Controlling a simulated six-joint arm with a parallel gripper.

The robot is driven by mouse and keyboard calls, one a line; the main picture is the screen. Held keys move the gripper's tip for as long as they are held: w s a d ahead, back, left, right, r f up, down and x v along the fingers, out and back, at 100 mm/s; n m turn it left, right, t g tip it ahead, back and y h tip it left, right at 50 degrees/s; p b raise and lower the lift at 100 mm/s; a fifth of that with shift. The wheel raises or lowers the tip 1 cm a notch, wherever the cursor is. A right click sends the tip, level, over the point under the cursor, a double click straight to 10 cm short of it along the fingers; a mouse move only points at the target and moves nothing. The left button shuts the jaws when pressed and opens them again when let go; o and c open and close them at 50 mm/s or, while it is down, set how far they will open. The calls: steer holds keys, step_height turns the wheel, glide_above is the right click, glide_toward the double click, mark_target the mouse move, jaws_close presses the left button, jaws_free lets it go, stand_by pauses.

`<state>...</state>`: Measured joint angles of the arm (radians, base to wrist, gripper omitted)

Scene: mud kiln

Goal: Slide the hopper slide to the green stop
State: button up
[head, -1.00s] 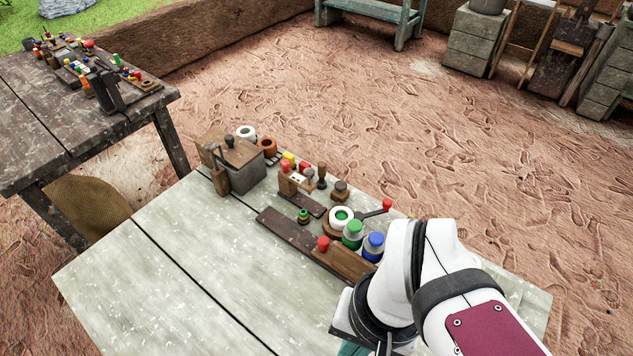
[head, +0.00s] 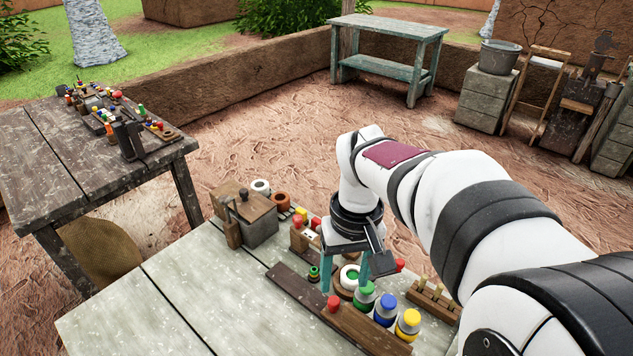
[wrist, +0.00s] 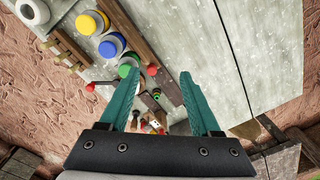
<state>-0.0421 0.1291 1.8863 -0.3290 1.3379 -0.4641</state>
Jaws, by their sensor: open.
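A brown wooden slide (head: 362,326) with a red knob (head: 333,303) at its left end lies along a dark flat track (head: 292,284). A small green-ringed peg (head: 313,273) stands beside the track, up and left of the knob; I cannot tell whether it is the green stop. The peg also shows in the wrist view (wrist: 156,93). My gripper (head: 344,287) is open and empty, pointing down above the bench near the knob. In the wrist view, the red knob (wrist: 152,70) appears between the teal fingertips (wrist: 158,75), apart from both. My fingers hide part of the fittings behind.
Green (head: 364,296), blue (head: 385,310) and yellow (head: 408,325) capped jars line the slide's far side. A white ring with a green centre (head: 349,277) sits behind the fingers. A wooden box (head: 245,212) stands far left. The near bench top (head: 190,300) is clear.

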mark_target(334, 300)
steer(key=w+f+n, duration=0.3)
steer(key=w+f, duration=0.1)
steer(key=w, duration=0.4)
steer(key=shift+h, duration=0.3)
steer(key=f, duration=1.4)
steer(key=shift+s+f, duration=0.25)
steer(key=shift+f, duration=0.1)
jaws_close()
